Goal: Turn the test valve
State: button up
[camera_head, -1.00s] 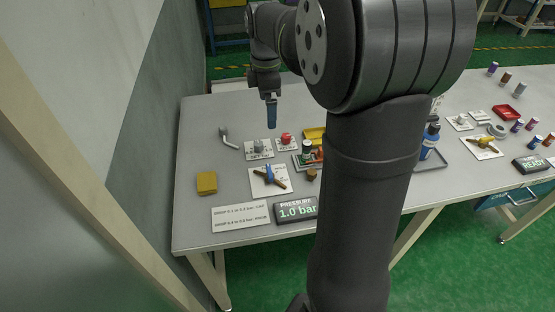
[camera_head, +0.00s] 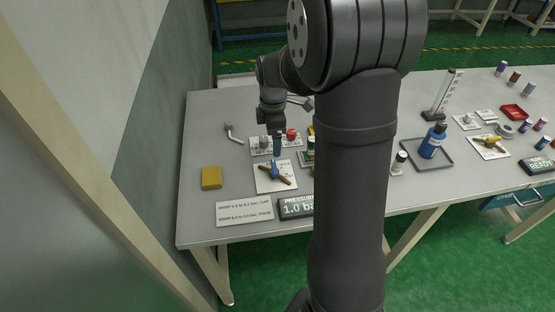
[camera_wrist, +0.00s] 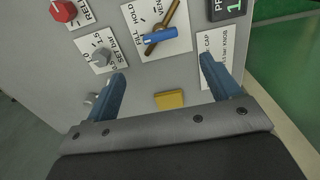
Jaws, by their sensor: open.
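The valve with a blue handle (camera_head: 274,170) and brass-brown pipe sits on a white plate near the front left of the bench. In the wrist view the blue handle (camera_wrist: 159,36) lies roughly across the picture, and the plate reads FILL, HOLD and VENT. My gripper (camera_head: 277,152) is above the bench, just behind the valve in the head view. In the wrist view the blue fingers of my gripper (camera_wrist: 163,68) are spread wide and empty, with the valve beyond their tips. They appear apart from the handle.
A pressure display (camera_head: 297,208) reads 1.0 bar, partly hidden by my arm. A printed card (camera_head: 244,214) and yellow block (camera_head: 211,178) lie to the left. A red knob (camera_wrist: 63,10) and grey set knob (camera_wrist: 102,57) are close by. A blue bottle (camera_head: 433,141) stands in a tray.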

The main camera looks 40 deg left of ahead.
aim_at(274, 166)
notch_tip(274, 166, down, 12)
jog(key=shift+f, duration=0.1)
dwell(0.4)
jog(key=c, duration=1)
